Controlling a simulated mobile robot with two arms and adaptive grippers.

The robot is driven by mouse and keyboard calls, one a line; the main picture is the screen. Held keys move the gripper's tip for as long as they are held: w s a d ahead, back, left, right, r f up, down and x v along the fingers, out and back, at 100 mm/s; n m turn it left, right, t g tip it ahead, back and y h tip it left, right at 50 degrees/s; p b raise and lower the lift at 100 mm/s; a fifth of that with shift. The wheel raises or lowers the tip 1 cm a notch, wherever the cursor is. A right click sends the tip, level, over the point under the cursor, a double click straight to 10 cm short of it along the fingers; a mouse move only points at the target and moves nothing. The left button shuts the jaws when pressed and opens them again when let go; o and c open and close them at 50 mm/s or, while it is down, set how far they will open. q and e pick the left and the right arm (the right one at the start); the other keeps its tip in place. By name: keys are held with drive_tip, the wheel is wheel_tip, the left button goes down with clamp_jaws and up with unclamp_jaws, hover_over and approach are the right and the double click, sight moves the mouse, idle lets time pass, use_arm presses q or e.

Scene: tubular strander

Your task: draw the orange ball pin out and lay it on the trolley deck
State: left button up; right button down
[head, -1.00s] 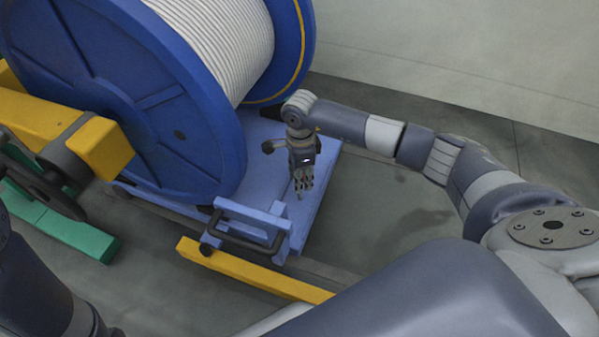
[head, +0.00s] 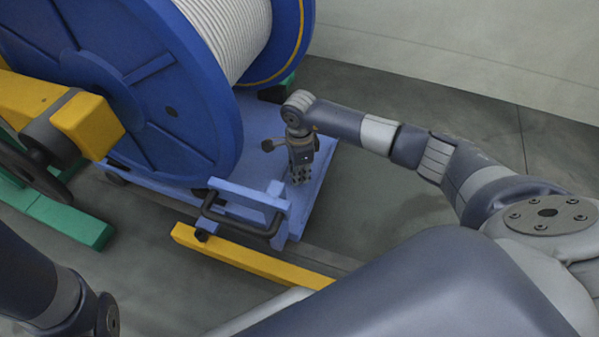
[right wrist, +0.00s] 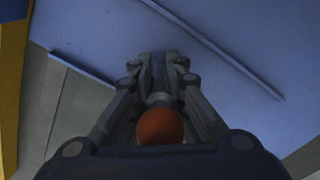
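My right gripper (head: 299,180) is above the blue trolley deck (head: 318,185), pointing down, close to the deck surface. In the right wrist view its fingers (right wrist: 158,75) are closed together around the orange ball pin (right wrist: 160,127). The orange ball sits between the fingers near the palm, and the pin's shaft is mostly hidden by the fingers. I cannot tell whether the pin's end touches the deck. My left arm shows at the lower left of the head view, but its gripper is out of view.
A large blue reel (head: 170,110) wound with pale cable stands on the trolley. A dark handle (head: 240,222) and a blue bar frame are at the deck's near end. A yellow beam (head: 250,255) lies in front. Open floor is to the right.

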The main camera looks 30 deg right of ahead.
idle(0.3)
drive_tip(key=shift+w+d+f+g+y+b, duration=0.25)
drive_tip(key=shift+w+d+g+y+b, duration=0.2)
drive_tip(key=shift+b, duration=0.55)
drive_tip(key=shift+w+d+f+g+y+b, duration=0.15)
drive_tip(key=shift+d+g+y+b, duration=0.2)
drive_tip(key=shift+b, duration=0.3)
drive_tip(key=shift+w+d+f+g+y+b, duration=0.1)
drive_tip(key=shift+w+d+g+y+b, duration=0.15)
drive_tip(key=shift+b, duration=0.4)
drive_tip(key=shift+w+d+f+g+y+b, duration=0.1)
drive_tip(key=shift+w+d+g+y+b, duration=0.15)
drive_tip(key=shift+b, duration=0.7)
drive_tip(key=shift+w+d+f+g+y+b, duration=0.1)
drive_tip(key=shift+d+y+b, duration=0.2)
drive_tip(key=shift+b, duration=0.6)
drive_tip(key=shift+d, duration=0.1)
drive_tip(key=shift+r, duration=0.1)
drive_tip(key=c, duration=1.5)
unclamp_jaws()
drive_tip(key=shift+c, duration=0.2)
